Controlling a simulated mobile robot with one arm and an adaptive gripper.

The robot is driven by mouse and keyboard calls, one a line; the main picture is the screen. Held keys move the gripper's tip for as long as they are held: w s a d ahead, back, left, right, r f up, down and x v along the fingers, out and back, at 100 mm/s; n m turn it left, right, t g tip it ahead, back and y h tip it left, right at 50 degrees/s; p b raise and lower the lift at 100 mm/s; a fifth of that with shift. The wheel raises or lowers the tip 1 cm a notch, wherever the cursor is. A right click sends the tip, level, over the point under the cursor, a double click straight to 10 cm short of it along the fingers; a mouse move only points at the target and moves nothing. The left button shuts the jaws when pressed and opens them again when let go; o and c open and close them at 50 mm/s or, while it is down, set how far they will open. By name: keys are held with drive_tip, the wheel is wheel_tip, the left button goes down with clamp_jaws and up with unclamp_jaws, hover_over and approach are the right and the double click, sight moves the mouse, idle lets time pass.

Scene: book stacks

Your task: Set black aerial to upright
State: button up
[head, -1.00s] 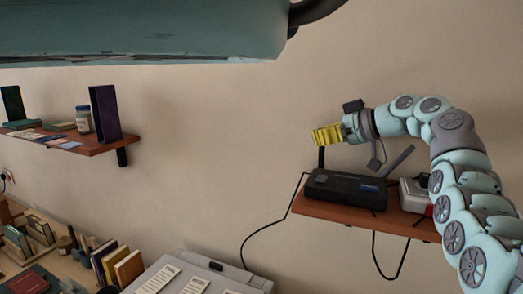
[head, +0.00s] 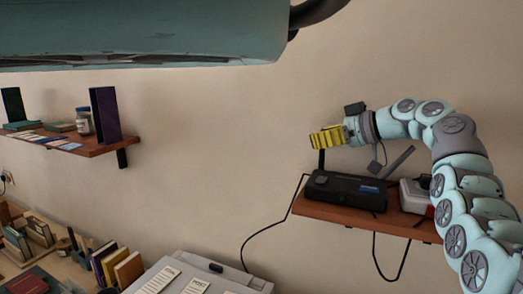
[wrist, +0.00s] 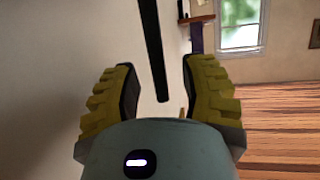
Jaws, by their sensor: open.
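A black router box (head: 345,193) sits on the small right-hand wall shelf. A black aerial (head: 321,160) stands about upright at its left end; its top meets the lower edge of my gripper's fingers in the head view. A dark grey aerial (head: 398,160) at the right end leans up to the right. My gripper (head: 327,137) has yellow ribbed fingers, points left and is above the box's left end. In the wrist view my gripper (wrist: 160,95) is open, with a black bar (wrist: 153,50), apparently the black aerial, between the fingers and clear of both.
A grey-white device (head: 415,195) stands right of the box on the wooden shelf (head: 330,216). A black cable (head: 265,228) hangs from the box's left side. A left wall shelf (head: 105,148) holds books and a jar. A desk with books and a pale grey machine (head: 235,277) is below.

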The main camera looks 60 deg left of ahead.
drive_tip(key=v, duration=1.2)
drive_tip(key=shift+r, duration=0.15)
